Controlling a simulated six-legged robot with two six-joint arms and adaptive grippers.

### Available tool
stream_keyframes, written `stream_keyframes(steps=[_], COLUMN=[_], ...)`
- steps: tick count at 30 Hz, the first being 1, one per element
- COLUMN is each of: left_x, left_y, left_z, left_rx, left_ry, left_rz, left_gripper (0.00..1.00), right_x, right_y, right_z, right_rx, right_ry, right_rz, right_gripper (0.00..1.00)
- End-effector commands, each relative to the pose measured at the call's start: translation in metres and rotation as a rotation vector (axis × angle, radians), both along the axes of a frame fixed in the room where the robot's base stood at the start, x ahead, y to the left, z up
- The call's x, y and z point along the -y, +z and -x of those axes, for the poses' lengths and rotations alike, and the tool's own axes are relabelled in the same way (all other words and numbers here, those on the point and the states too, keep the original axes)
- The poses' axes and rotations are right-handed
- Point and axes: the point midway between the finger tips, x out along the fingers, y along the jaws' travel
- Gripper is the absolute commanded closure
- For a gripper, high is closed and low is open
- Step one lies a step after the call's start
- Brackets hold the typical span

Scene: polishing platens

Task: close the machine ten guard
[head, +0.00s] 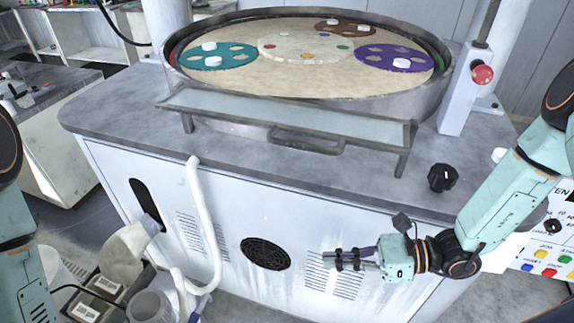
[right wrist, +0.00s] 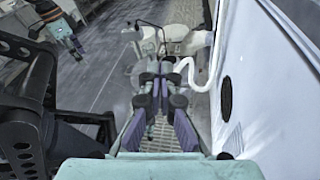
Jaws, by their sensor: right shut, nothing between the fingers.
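The guard (head: 290,117) is a long, clear panel in a grey frame with a handle (head: 305,141) on its front edge. In the head view it lies low and nearly flat along the front of the round platen (head: 300,78), leaving the platen uncovered. My right gripper (head: 330,260) is shut and empty, below the guard in front of the cabinet's vented face, pointing left. Its fingers (right wrist: 160,72) also show in the right wrist view. My left gripper (right wrist: 72,42) seems to show small at the upper left there; its fingers are unclear.
The platen holds teal (head: 222,58), purple (head: 392,60) and brown carriers with white discs. A red button (head: 482,75) on a post and a black knob (head: 442,178) stand at right. A white hose (head: 200,215) hangs down the cabinet front. Bins stand on the floor at lower left.

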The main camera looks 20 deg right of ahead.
Motion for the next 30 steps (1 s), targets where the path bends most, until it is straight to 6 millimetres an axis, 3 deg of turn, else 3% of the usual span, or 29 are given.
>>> stream_keyframes(steps=[3, 9, 17, 30], left_x=[0.0, 0.0, 0.0, 0.0], left_y=[0.0, 0.001, 0.001, 0.004], left_z=[0.0, 0.0, 0.0, 0.0], left_rx=[0.0, 0.0, 0.0, 0.0], left_ry=[0.0, 0.0, 0.0, 0.0], left_rz=[0.0, 0.0, 0.0, 0.0], left_gripper=[0.26, 0.26, 0.26, 0.26], right_x=[0.019, 0.041, 0.038, -0.012], right_y=[0.038, 0.083, 0.097, 0.11], right_z=[-0.036, -0.061, -0.067, -0.1], right_rx=[0.076, 0.171, 0.191, 0.19], right_ry=[-0.149, -0.275, -0.28, -0.274], right_rz=[-0.167, -0.356, -0.407, -0.404], right_gripper=[1.0, 1.0, 1.0, 1.0])
